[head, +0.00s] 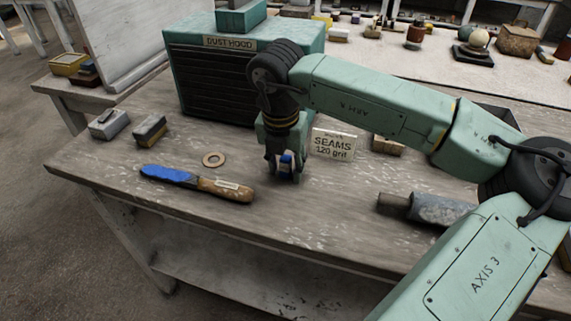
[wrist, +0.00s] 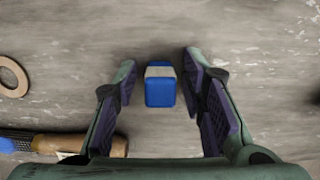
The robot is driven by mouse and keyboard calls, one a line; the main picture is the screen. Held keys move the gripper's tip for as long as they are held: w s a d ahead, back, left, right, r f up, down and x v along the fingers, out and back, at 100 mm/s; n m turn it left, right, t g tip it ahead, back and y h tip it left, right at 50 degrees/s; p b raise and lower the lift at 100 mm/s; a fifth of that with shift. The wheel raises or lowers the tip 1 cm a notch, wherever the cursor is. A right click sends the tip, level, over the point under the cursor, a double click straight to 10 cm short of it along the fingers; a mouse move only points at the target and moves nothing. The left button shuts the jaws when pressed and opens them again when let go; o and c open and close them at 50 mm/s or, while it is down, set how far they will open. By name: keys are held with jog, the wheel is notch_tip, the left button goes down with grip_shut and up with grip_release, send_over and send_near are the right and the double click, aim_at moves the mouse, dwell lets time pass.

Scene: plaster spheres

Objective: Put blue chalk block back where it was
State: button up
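The blue chalk block (wrist: 160,92) has a pale band across its top end. In the wrist view it sits between the two fingers of my gripper (wrist: 160,72), with a narrow gap on each side, so the fingers are open around it and do not appear to touch it. In the head view my gripper (head: 285,174) points down at the workbench (head: 130,170), in front of the dust hood. There the blue block (head: 286,160) shows only partly between the fingers. Its underside is hidden, and I cannot tell for sure that it rests on the bench.
A blue-bladed tool with a wooden handle (head: 222,188) and a flat ring (head: 214,159) lie left of my gripper. The SEAMS sign (head: 334,145) stands close on the right. The dust hood (head: 210,80) is behind. A grey cylindrical tool (head: 430,209) lies right.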

notch_tip(320, 180, up, 12)
jog(key=s+b, duration=0.1)
jog(key=shift+s+a, duration=0.35)
jog(key=shift+r, duration=0.1)
dwell(0.3)
